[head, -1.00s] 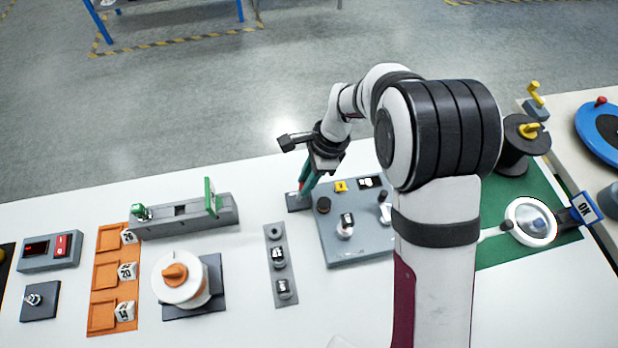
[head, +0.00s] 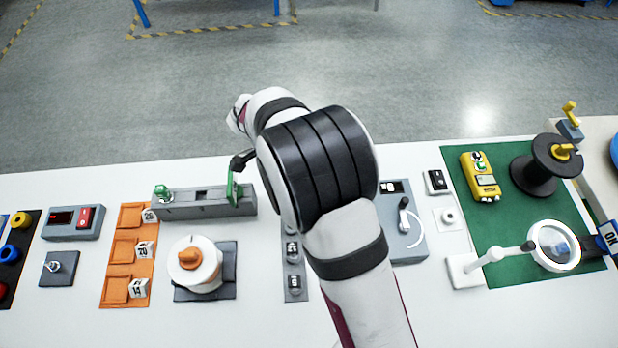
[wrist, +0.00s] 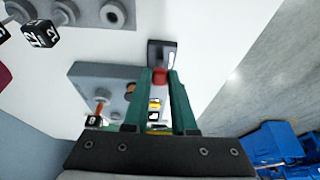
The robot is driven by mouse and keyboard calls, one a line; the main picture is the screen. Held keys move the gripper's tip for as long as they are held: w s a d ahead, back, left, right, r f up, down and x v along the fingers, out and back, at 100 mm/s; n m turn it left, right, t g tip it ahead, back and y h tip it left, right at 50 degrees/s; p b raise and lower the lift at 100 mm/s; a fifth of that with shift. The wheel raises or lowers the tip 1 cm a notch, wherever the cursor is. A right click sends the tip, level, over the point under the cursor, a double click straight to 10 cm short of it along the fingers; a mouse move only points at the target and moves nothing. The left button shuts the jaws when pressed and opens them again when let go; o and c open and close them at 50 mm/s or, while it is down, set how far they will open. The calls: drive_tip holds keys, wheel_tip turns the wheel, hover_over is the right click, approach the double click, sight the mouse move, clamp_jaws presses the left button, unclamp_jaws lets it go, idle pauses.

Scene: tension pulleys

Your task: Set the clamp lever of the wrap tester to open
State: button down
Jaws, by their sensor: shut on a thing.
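My gripper (wrist: 158,78) shows in the wrist view, its two green fingers close together with a red knob-like piece (wrist: 159,73) between the tips. Just beyond it is a small dark block (wrist: 163,52) with a pale label. I cannot tell whether the red piece is joined to that block or is the clamp lever. A grey panel (head: 418,245) is partly visible right of the arm, with a white-knobbed lever (head: 403,208). The panel (wrist: 95,76) also shows in the wrist view, beside the fingers.
A grey strip with weights (head: 294,265) is close to the arm. A white drum with orange knob (head: 189,258) stands farther left. Bare table lies beyond the panel.

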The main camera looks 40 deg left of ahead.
drive_tip(key=shift+s+a+f, duration=0.1)
drive_tip(key=shift+a, duration=0.05)
idle(0.4)
drive_tip(key=c, duration=0.7)
unclamp_jaws()
drive_tip(key=v, duration=1.5)
drive_tip(key=shift+s+a+r, duration=0.25)
drive_tip(key=shift+s+a, duration=0.05)
drive_tip(key=shift+s, duration=0.05)
